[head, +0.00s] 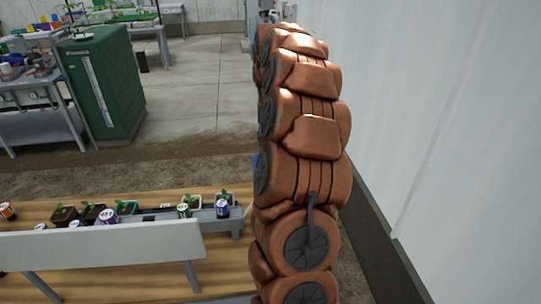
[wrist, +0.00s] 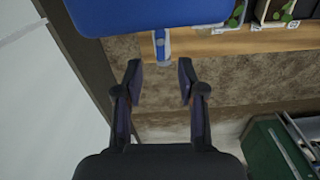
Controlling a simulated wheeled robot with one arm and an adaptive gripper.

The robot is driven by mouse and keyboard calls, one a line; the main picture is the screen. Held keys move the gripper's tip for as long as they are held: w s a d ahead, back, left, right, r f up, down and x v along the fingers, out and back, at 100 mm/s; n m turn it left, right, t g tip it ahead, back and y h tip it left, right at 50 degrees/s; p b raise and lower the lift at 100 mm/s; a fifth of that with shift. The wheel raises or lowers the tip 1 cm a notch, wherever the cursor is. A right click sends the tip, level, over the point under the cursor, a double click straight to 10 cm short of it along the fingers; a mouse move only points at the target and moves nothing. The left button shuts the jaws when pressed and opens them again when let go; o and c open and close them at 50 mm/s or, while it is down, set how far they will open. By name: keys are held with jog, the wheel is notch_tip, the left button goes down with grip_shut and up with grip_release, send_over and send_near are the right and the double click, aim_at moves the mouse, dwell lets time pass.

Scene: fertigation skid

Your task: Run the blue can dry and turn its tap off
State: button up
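A large blue body, which looks like the blue can (wrist: 150,14), fills the top of the wrist view and is cut off by the frame edge. A small blue-and-white piece (wrist: 162,46) shows just below it; I cannot tell whether this is the tap. My gripper (wrist: 160,78) is open and empty, its two fingers apart, with the blue body beyond the fingertips. No contact shows. In the head view my arm hides the gripper and most of the can; only a blue sliver (head: 254,161) shows at the arm's left edge. The can's level is not visible.
A wooden bench (head: 150,200) carries a grey channel (head: 236,226) with several potted seedlings and labelled cups, including a blue-labelled cup (head: 222,209). A pale panel (head: 100,247) stands in front. A green cabinet (head: 104,85) is farther back. A white wall (head: 440,110) bounds the right.

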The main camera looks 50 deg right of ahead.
jog(key=shift+r, duration=2.1)
